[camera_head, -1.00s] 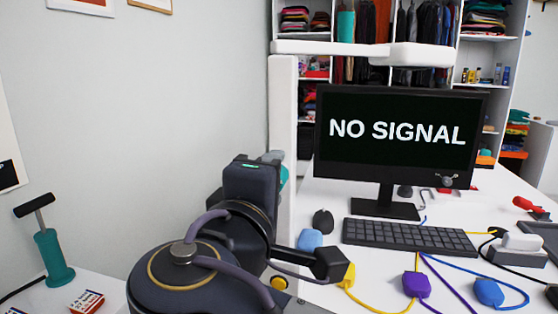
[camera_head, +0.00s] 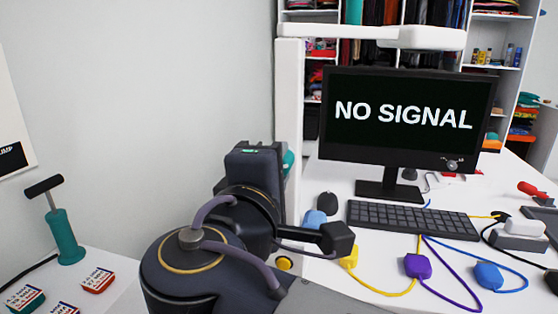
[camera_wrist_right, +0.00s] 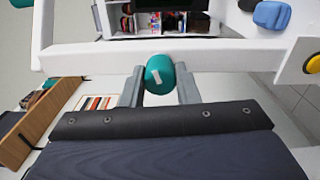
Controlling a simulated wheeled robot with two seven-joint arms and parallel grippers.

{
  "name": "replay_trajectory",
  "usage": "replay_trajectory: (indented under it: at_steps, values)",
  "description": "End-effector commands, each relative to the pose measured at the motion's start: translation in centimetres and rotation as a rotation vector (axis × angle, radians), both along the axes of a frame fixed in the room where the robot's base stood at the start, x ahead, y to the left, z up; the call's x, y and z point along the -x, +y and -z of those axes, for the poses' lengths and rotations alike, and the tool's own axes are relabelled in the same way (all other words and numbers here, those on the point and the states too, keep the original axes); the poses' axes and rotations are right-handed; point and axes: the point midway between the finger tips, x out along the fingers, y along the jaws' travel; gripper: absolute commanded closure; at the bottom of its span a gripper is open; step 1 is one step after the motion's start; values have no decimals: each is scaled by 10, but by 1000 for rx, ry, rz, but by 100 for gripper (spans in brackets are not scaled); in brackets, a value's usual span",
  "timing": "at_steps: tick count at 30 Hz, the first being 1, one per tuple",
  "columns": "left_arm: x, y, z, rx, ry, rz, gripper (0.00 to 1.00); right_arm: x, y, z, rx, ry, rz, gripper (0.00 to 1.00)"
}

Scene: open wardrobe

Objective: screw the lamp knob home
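The lamp is a white post (camera_head: 287,110) with a white horizontal arm and head (camera_head: 430,38). Its teal knob (camera_head: 289,160) shows as a sliver behind my arm in the head view. In the right wrist view the knob (camera_wrist_right: 160,74) carries a pale mark and sits against the white post (camera_wrist_right: 220,55). My right gripper (camera_wrist_right: 160,86) has one grey finger on each side of the knob, and both appear to touch it. The fingers are hidden in the head view. My left gripper is not in view.
A monitor (camera_head: 403,117) and keyboard (camera_head: 412,219) stand right of the lamp. Coloured plugs with cables, including a purple one (camera_head: 418,266), lie in front. A teal pump-like object (camera_head: 64,238) and small boxes (camera_head: 98,280) stand on the left table. A yellow button (camera_head: 284,263) is near the post.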

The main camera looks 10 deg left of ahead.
Motion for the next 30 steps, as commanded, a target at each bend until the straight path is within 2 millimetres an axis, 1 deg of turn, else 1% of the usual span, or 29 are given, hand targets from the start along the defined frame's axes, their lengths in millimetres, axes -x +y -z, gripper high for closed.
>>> replay_trajectory:
  at_steps: [1,3,4,8,30]
  values:
    - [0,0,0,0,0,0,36,0,0,0,0,0,0,88]
    - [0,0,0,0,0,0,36,0,0,0,-1,0,0,97]
    - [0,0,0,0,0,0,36,0,0,0,-1,0,0,98]
    - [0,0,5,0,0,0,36,0,0,2,-26,-2,0,98]
    - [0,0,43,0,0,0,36,0,0,2,-327,-12,0,98]
